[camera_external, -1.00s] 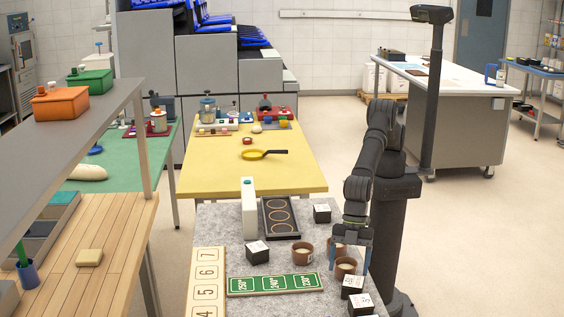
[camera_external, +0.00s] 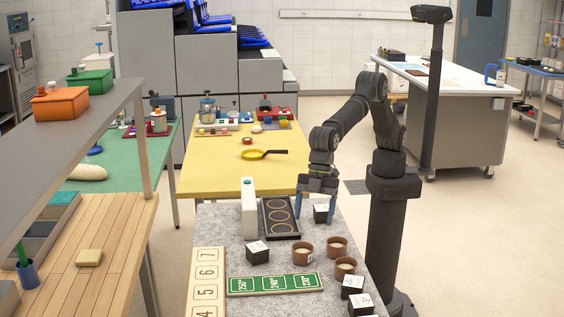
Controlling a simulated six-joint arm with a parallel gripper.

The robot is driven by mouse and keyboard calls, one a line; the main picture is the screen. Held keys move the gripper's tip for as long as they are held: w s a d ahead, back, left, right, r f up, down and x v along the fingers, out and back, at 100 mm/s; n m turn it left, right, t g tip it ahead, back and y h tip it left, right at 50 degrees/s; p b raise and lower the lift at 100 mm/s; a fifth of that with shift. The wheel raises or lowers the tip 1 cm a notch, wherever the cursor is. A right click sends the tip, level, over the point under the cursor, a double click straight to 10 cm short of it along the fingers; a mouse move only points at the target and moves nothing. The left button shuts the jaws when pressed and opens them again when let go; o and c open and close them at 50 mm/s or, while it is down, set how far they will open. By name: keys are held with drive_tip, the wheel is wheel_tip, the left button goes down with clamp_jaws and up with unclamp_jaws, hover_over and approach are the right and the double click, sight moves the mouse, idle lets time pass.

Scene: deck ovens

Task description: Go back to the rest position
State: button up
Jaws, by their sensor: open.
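My gripper (camera_external: 314,207) is open and points down over the back right part of the grey speckled table (camera_external: 226,220). Its fingers are at a black cube with a white top (camera_external: 321,213), and they partly hide it. I cannot tell whether they touch the cube. My arm arches from its column at the table's right side. No clear rest mark for the arm shows.
Brown cups (camera_external: 345,266) and black cubes (camera_external: 257,252) stand on the grey table. A black tray with rings (camera_external: 280,218), a white upright box (camera_external: 248,208), a green temperature strip (camera_external: 274,284) and a number strip (camera_external: 207,282) lie near. A yellow table (camera_external: 225,177) adjoins behind.

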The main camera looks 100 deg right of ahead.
drive_tip(key=w+d+m, duration=0.2)
drive_tip(key=w+d, duration=0.3)
drive_tip(key=d, duration=0.3)
drive_tip(key=w+d+m+t+h, duration=0.1)
drive_tip(key=w+d+m, duration=0.1)
drive_tip(key=w+d, duration=0.4)
drive_tip(key=w+d+r+m, duration=0.1)
drive_tip(key=w+d, duration=0.5)
drive_tip(key=d, duration=0.6)
drive_tip(key=shift+w+d+m+t+h, duration=0.15)
drive_tip(key=shift+m+t+h, duration=0.2)
drive_tip(key=shift+m, duration=0.25)
